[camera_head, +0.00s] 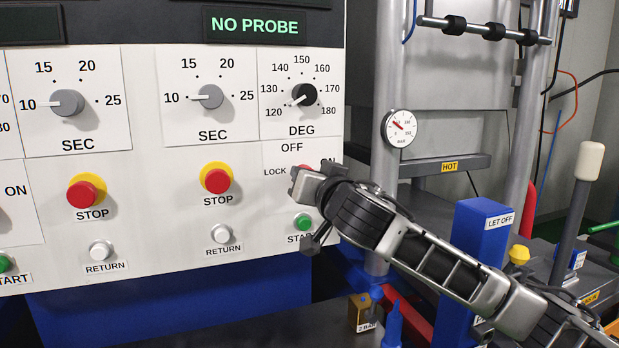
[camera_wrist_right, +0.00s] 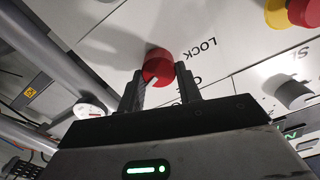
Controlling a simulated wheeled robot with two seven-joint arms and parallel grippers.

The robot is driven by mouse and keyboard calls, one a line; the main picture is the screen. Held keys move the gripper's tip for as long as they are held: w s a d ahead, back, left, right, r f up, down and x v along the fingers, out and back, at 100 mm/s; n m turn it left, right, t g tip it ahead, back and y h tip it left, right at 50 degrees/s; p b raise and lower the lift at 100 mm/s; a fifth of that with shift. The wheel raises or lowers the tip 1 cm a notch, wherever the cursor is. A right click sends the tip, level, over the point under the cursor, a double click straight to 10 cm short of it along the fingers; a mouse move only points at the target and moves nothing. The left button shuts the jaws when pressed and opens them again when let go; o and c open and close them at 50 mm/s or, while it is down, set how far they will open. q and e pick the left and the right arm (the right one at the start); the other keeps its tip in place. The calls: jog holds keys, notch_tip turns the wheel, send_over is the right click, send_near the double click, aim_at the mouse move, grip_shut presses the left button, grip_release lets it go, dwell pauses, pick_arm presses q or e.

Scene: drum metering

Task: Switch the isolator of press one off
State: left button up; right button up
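The isolator is a red knob on the white panel, and only a sliver of it (camera_head: 304,169) shows in the head view, behind my right gripper. Labels OFF above it and LOCK to its left are readable; the ON label is mostly covered. In the right wrist view the round red knob (camera_wrist_right: 158,65) sits between the tips of my right gripper (camera_wrist_right: 160,78). The two dark fingers stand apart on either side of it, with no firm contact visible. Its pointer setting is not clear. My right gripper in the head view (camera_head: 305,210) reaches the panel from the right. My left gripper is out of view.
Below the isolator is a green START button (camera_head: 303,222). Left of it are a red STOP button on yellow (camera_head: 216,179) and a white RETURN button (camera_head: 221,234). A DEG dial (camera_head: 305,95) is above. A pressure gauge (camera_head: 400,128) and blue LET OFF block (camera_head: 484,245) stand right.

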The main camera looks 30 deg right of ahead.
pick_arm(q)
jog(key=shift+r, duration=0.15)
pick_arm(e)
jog(key=shift+n, duration=0.3)
pick_arm(q)
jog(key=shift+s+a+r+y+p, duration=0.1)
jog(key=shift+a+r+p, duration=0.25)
jog(key=shift+p, duration=0.8)
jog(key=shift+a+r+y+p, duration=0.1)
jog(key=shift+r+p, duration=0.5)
jog(key=shift+p, duration=0.55)
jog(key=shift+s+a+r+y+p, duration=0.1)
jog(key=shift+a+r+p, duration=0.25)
jog(key=shift+p, duration=0.8)
pick_arm(e)
jog(key=shift+w+a+f+n, duration=0.1)
jog(key=shift+a+n, duration=0.05)
jog(key=shift+n, duration=4.05)
jog(key=shift+a+f+n, duration=0.1)
jog(key=shift+a+n, duration=0.05)
jog(key=shift+n, duration=4.05)
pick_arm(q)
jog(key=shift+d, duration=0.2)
pick_arm(e)
jog(key=shift+n, duration=0.3)
jog(key=o, duration=1)
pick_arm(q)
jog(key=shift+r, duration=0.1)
